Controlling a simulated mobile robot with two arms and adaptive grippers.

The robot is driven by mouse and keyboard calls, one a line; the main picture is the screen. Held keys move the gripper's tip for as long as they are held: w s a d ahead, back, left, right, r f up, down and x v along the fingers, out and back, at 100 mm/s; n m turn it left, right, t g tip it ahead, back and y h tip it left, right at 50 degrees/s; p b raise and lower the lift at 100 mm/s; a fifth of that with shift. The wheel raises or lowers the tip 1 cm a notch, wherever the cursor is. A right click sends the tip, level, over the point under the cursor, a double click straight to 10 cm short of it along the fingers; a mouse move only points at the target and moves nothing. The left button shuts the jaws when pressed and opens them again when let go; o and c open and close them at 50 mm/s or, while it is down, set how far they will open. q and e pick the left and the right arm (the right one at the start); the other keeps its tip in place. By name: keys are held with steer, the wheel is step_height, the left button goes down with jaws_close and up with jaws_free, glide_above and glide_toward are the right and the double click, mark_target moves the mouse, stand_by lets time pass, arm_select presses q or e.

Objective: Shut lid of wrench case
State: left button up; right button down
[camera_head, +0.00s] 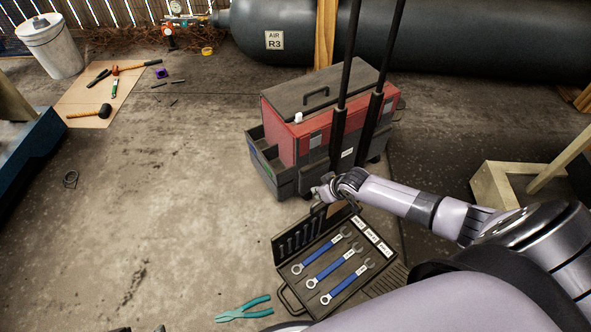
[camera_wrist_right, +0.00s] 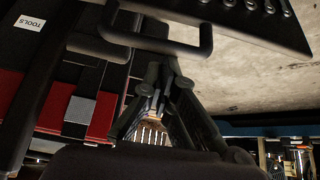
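The wrench case (camera_head: 309,287) lies open on the floor, with several blue-handled wrenches in it. Its dark slotted lid (camera_head: 291,243) stands raised along the far left side. My right gripper (camera_head: 322,196) is just beyond the lid's upper edge. In the right wrist view its fingers (camera_wrist_right: 165,78) come together close to a black U-shaped handle (camera_wrist_right: 165,46); I cannot tell whether they touch it.
A red and grey toolbox (camera_head: 285,125) with tall black bars stands right behind my right gripper. Teal pliers (camera_head: 243,311) lie left of the case. A wooden frame (camera_head: 500,190) stands at right.

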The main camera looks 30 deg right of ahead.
steer(key=shift+s+p, duration=0.4)
steer(key=shift+s, duration=0.25)
arm_select(q)
steer(key=w+d+r+t+h+b, duration=0.2)
steer(key=w+d+r+t+b, duration=0.1)
steer(key=w+r+t, duration=0.4)
steer(key=w+d+r+t+h+b, duration=0.2)
steer(key=w+d+r+t+b, duration=0.15)
steer(key=w+r+t, duration=0.45)
steer(key=s+r+m+t+h+b, duration=0.1)
steer(key=s+r+t, duration=0.4)
steer(key=r, duration=0.8)
steer(key=shift+s+h+b, duration=0.65)
steer(key=shift+h+b, duration=0.1)
steer(key=shift+h, duration=0.15)
arm_select(e)
steer(key=s+d+f+t, duration=0.1)
steer(key=s+f+t, duration=0.1)
steer(key=s, duration=0.6)
steer(key=s+d+f+t, duration=0.1)
steer(key=s+f+t, duration=0.2)
steer(key=s+f, duration=0.2)
steer(key=s+d+f+t+y, duration=0.1)
steer(key=s+f+t, duration=0.2)
steer(key=s, duration=0.7)
steer(key=shift+s+d+f, duration=0.15)
steer(key=shift+s+d, duration=0.2)
